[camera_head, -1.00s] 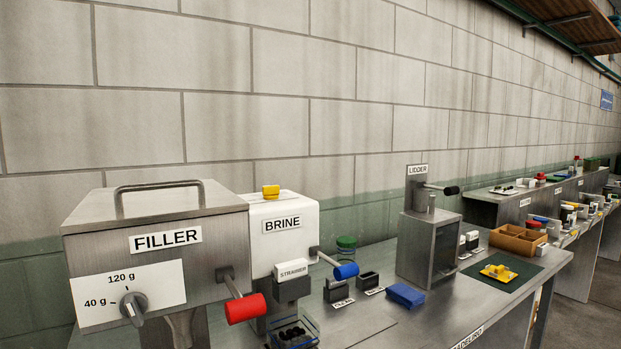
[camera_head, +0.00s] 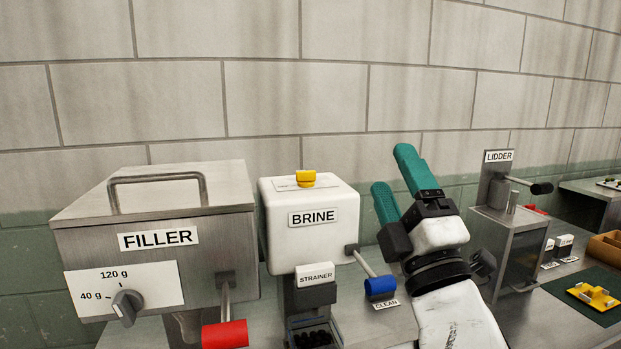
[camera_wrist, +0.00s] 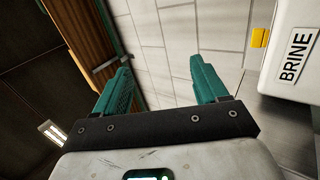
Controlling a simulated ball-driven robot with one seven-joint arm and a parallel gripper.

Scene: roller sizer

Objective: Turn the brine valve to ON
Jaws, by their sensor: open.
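The white BRINE box (camera_head: 308,219) stands right of the filler in the head view. A yellow valve knob (camera_head: 305,178) sits on its top; the label beside the knob is too small to read. A lever with a blue handle (camera_head: 380,286) sticks out from the box's right side. My gripper (camera_head: 392,173), with teal fingers, is raised to the right of the box, apart from it, open and empty. In the wrist view the gripper (camera_wrist: 162,78) shows spread fingers, with the box (camera_wrist: 291,60) and the yellow knob (camera_wrist: 259,38) at the right.
The metal filler (camera_head: 155,230) with a red-handled lever (camera_head: 225,334) stands at left. A strainer holder (camera_head: 312,297) is below the BRINE label. The lidder (camera_head: 510,225) stands right of my arm. The space above the box is clear.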

